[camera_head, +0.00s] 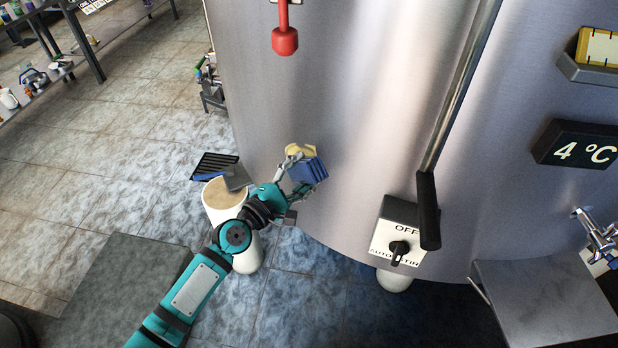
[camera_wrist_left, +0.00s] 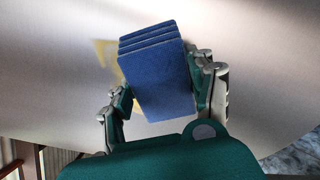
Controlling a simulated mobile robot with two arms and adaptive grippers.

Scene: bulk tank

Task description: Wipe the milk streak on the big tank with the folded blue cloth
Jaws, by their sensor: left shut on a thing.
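The big steel tank (camera_head: 350,120) fills the middle and right of the head view. A pale yellow milk streak (camera_head: 300,150) is on its lower left wall. It also shows in the left wrist view (camera_wrist_left: 105,52), partly hidden behind the cloth. My left gripper (camera_head: 302,173) is shut on the folded blue cloth (camera_head: 308,170), which lies between its fingers in the left wrist view (camera_wrist_left: 158,80). The cloth is right at the streak, overlapping its lower part in view. I cannot tell whether it touches the tank wall. My right gripper is not in view.
A white cylinder with a tan top (camera_head: 226,192) stands beside my left arm, with a dark slotted tray (camera_head: 213,165) behind it. A switch box (camera_head: 398,235) and a black-handled lever (camera_head: 428,210) are on the tank to the right. A red knob (camera_head: 285,40) hangs above.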

